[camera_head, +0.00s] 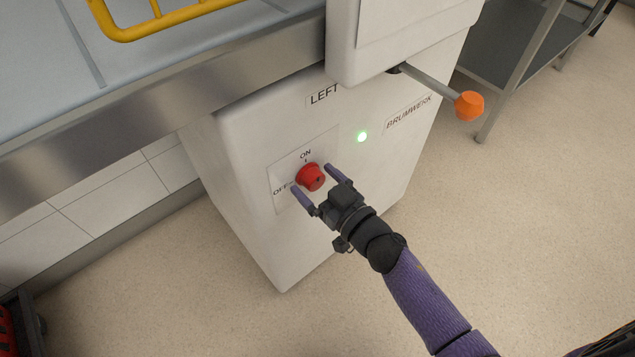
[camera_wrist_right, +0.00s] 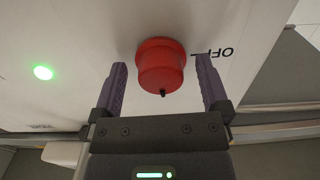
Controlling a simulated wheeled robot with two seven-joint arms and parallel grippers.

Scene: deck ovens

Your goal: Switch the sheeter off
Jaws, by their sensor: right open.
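The sheeter (camera_head: 245,140) is a white cabinet with a red round knob (camera_head: 311,177) on a plate marked ON above it and OFF to its left. A green lamp (camera_head: 362,136) on the panel is lit. My right gripper (camera_head: 313,180) is open, with one finger on each side of the knob. In the right wrist view the red knob (camera_wrist_right: 160,65) stands between the two spread fingers, with gaps on both sides. My left gripper is out of view.
An orange-tipped lever (camera_head: 468,105) sticks out from the sheeter above the panel. A yellow wire guard (camera_head: 150,22) sits over the steel-edged bed at upper left. A metal table (camera_head: 520,55) stands at upper right. The floor (camera_head: 520,210) on the right is clear.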

